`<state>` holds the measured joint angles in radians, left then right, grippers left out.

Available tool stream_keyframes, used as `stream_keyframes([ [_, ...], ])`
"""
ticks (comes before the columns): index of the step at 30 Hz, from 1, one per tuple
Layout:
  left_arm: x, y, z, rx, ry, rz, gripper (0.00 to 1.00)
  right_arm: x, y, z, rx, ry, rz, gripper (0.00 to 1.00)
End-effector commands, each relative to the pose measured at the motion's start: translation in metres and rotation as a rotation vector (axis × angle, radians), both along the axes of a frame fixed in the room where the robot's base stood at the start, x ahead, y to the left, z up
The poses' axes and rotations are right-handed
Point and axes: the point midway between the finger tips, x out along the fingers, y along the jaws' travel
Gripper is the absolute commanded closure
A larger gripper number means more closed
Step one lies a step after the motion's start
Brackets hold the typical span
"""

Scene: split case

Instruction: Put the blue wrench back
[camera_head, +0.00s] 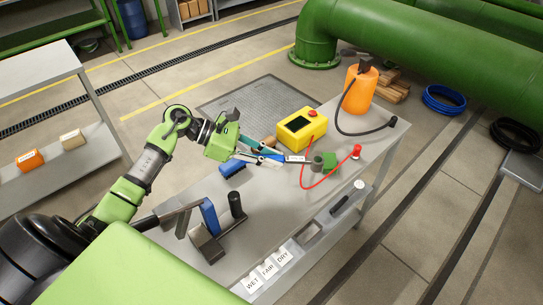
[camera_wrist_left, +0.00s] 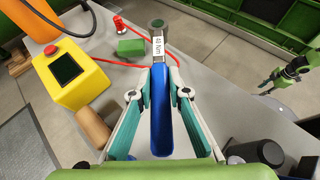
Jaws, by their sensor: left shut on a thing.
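The blue wrench (camera_head: 279,157) has a long blue handle, a white tag and a grey ring head. I cannot tell whether the wrench touches the table. A dark rack (camera_head: 207,246) with a blue upright plate and a black cylinder stands on the table's near left. My right gripper (camera_wrist_left: 292,70) seems to show small at the right of the wrist view; its jaws are unclear.
A yellow box (camera_head: 302,129) with a red button, an orange bottle (camera_head: 360,91) and a green block (camera_head: 329,161) stand around the wrench. A red cable (camera_head: 307,183) curves beside it. A blue block (camera_head: 232,167) lies left. Cards (camera_head: 268,271) line the front edge. The table's middle is clear.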

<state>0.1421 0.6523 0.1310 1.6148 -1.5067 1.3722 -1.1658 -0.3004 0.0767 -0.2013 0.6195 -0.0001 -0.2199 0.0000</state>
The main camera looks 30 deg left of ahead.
Motion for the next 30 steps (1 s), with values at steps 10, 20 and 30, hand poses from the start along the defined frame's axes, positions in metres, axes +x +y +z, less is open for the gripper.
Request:
stream_keyframes([
  [10,0.000,-0.001,-0.041,-0.004,0.000,0.001,1.00,0.001,-0.002,-0.019,-0.003,-0.002,0.000,0.67],
  [20,0.000,0.000,-0.059,-0.002,-0.002,0.001,1.00,0.001,-0.004,-0.026,-0.005,-0.002,0.000,0.67],
  [30,0.000,0.000,-0.060,-0.002,-0.001,0.000,1.00,0.001,-0.004,-0.026,-0.005,-0.002,0.000,0.67],
])
